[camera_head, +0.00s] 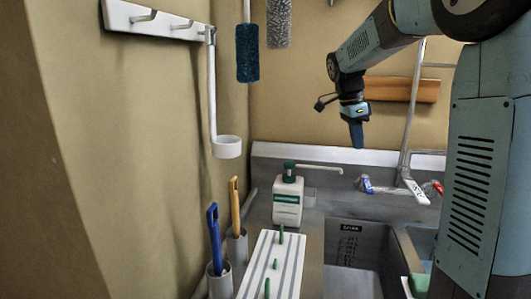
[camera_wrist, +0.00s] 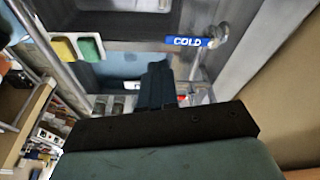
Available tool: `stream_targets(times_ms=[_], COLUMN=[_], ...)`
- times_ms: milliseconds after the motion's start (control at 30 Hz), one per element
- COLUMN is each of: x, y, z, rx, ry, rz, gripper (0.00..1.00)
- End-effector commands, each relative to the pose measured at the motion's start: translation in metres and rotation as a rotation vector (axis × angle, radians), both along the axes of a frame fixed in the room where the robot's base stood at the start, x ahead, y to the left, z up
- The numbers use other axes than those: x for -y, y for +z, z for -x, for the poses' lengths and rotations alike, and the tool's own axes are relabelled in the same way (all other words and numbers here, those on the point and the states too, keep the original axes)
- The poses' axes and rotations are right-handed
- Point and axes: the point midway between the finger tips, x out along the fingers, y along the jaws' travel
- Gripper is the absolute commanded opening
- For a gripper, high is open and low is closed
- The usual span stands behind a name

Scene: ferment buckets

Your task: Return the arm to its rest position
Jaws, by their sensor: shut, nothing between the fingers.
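My gripper (camera_head: 356,134) hangs from the raised arm, pointing down, in the upper right of the head view. It is in the air above the back edge of the sink counter, with a visible gap below it. In the wrist view the fingers (camera_wrist: 157,84) are together and hold nothing. The lower part of my arm fills the right side of the head view.
A metal sink (camera_head: 352,254) lies below, with a faucet (camera_head: 409,170) behind it. A pump bottle (camera_head: 288,200), a striped drying rack (camera_head: 270,262) and two brush cups stand left. A white ladle (camera_head: 226,146) and brushes (camera_head: 247,54) hang above. The blue cold handle (camera_wrist: 190,41) shows in the wrist view.

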Motion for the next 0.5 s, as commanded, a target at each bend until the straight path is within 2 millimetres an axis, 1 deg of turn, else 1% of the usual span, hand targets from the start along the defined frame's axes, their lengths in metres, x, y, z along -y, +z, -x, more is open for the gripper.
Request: stream_targets(times_ms=[33,233,500], x=[0.001,0.001,-0.004], y=[0.004,0.013,0.017], z=[0.012,0.054,0.112], rx=[0.006,0.029,0.073], ry=[0.05,0.274,0.577], rz=[-0.018,-0.07,-0.098], gripper=[0.0,0.0,0.0])
